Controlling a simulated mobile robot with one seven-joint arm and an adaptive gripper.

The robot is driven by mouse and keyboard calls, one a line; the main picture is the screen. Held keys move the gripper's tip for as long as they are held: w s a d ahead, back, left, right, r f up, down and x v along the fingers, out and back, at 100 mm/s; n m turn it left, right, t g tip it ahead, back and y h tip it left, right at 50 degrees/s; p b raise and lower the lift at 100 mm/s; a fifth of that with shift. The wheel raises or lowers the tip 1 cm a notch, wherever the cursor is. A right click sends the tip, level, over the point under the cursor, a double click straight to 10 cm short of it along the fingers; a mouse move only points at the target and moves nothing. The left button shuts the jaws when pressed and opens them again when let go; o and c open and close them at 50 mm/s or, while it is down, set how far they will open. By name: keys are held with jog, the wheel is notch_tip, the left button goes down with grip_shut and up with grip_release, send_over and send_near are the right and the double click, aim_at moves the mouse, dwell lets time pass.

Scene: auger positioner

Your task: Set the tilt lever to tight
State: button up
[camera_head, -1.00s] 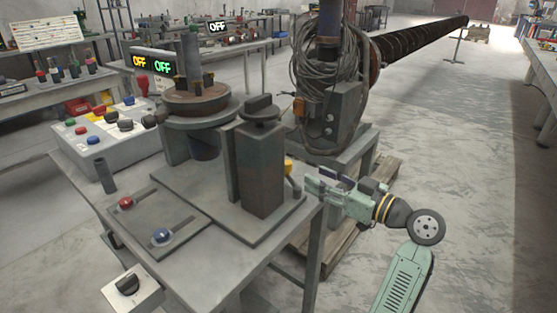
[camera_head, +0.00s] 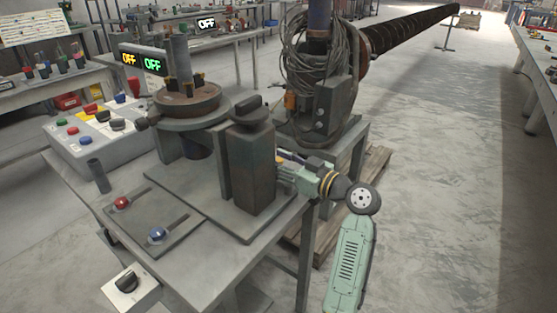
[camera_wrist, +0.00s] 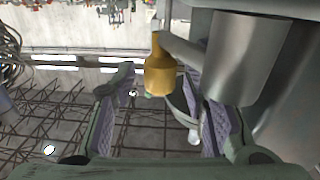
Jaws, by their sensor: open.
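A lever with a yellow knob (camera_wrist: 160,72) shows in the wrist view, hanging from a metal shaft beside a grey cylinder. The knob appears between my gripper's fingers, nearer the right one; I cannot tell if they touch it. My gripper (camera_wrist: 160,84) is open, with purple pads facing each other. In the head view my gripper (camera_head: 282,166) is at the right side of the dark upright block (camera_head: 252,178) of the positioner. The yellow knob is hidden there. The lever's tight setting cannot be read.
The positioner stands on a metal table (camera_head: 215,262) with a round turntable (camera_head: 188,102). Red (camera_head: 122,202) and blue (camera_head: 157,233) knobs sit in front. A button box (camera_head: 85,140) is at left. A cabled machine (camera_head: 318,100) stands behind. Floor at right is clear.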

jog(key=shift+c, duration=0.6)
grip_shut()
